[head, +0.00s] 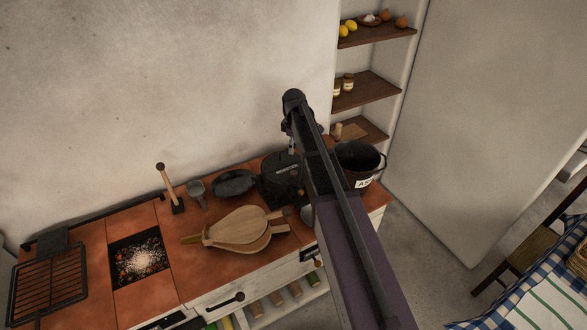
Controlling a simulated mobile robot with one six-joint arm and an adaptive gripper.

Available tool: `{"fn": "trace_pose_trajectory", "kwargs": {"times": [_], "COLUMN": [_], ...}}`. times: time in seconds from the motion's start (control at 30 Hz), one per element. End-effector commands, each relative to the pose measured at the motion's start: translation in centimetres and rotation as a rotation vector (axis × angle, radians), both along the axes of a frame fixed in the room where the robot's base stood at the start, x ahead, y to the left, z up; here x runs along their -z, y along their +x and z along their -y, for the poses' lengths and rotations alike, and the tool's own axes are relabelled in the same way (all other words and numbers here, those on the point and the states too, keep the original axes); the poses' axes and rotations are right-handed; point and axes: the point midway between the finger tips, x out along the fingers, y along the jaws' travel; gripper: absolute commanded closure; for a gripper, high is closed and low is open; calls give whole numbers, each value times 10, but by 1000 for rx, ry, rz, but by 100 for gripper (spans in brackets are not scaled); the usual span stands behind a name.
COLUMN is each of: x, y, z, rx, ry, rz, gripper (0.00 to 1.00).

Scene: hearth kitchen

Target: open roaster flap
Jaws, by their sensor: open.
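A dark metal drum, apparently the roaster (277,180), stands on the tiled hearth top in the middle of the head view. Its right side is hidden behind my arm, and I cannot make out its flap clearly. My gripper (291,146) hangs from the far end of my arm, above and behind the drum in the picture. It is small and partly covered by the arm, and nothing shows in it. I cannot tell whether it touches the drum.
Wooden bellows (235,230) lie in front of the drum. A dark pan (233,183), a metal cup (196,192) and a wooden-handled tool (168,187) stand left. Glowing embers (140,260) and a grill rack (48,285) are farther left. A labelled bucket (372,160) stands right.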

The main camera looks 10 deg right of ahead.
Motion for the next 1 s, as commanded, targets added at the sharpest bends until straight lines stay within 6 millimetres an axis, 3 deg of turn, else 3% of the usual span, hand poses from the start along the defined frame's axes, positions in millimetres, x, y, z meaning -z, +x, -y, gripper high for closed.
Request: {"fn": "trace_pose_trajectory", "kwargs": {"times": [0.57, 1.0], "x": [2, 29], "y": [3, 3], "z": [1, 2], "rx": [-13, -12], "ry": [0, 0], "rz": [0, 0], "gripper": [24, 24]}}
